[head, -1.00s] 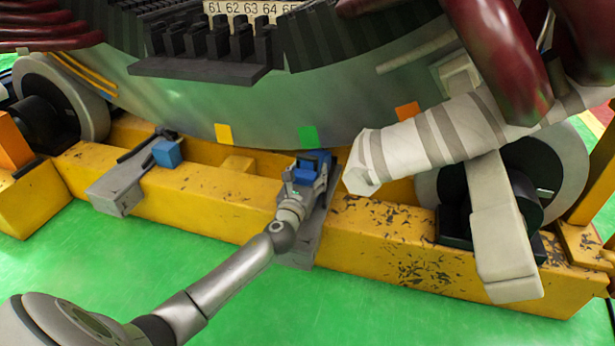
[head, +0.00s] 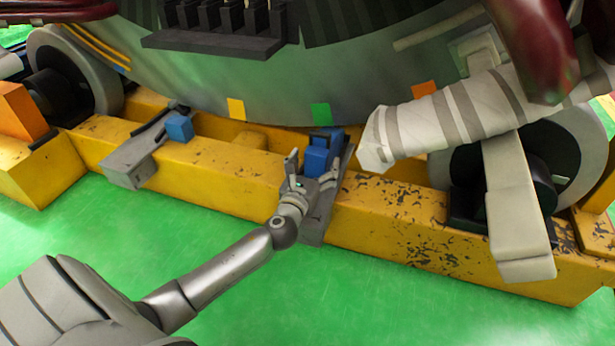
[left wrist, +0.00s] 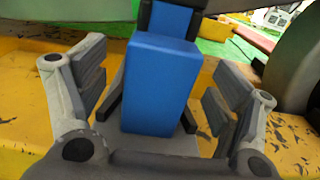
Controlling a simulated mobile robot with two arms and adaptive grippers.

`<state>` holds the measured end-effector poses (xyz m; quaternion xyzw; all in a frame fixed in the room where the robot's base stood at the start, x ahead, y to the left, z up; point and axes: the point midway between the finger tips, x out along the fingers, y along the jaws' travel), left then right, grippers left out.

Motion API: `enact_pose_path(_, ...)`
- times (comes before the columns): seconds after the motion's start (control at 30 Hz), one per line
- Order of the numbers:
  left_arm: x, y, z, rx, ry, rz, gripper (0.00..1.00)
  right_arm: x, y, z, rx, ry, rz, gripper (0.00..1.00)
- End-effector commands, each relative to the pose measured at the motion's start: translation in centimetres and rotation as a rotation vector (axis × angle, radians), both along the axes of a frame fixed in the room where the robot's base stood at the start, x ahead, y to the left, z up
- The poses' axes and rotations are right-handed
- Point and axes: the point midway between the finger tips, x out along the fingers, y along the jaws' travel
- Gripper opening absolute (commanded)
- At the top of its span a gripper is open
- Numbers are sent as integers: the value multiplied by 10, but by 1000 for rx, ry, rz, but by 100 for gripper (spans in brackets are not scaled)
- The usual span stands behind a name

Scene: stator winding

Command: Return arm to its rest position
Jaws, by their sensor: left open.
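My left gripper (head: 314,166) is open in the head view, just in front of a blue block (head: 318,155) on a grey bracket (head: 318,222) mounted on the yellow beam. In the left wrist view the blue block (left wrist: 158,82) stands between my two spread fingers, with a gap on each side. The fingers touch nothing that I can see. A second, smaller blue block (head: 179,128) sits on another grey bracket (head: 130,168) to the left. My right gripper is not in view.
The yellow beam (head: 230,185) crosses under the large grey stator (head: 190,82). Rollers stand at both ends. The green floor (head: 400,300) in front is clear.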

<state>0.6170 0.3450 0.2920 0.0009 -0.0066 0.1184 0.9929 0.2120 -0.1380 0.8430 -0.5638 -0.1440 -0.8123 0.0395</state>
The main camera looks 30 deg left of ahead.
Motion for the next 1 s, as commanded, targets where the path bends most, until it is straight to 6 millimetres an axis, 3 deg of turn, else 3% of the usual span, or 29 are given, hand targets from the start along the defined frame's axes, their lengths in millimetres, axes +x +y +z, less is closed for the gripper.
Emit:
enact_pose_path(0.1, -25, -6, -1, 0, 2, -1, 85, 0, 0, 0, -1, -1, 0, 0)
enact_pose_path(0.3, -52, -13, -1, -1, 1, -1, 85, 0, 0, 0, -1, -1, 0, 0)
enact_pose_path(0.67, -64, -15, 1, 1, -3, 0, 85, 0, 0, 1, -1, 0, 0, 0)
enact_pose_path(1.0, -63, -15, 55, 0, -2, 0, 85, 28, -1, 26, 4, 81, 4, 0)
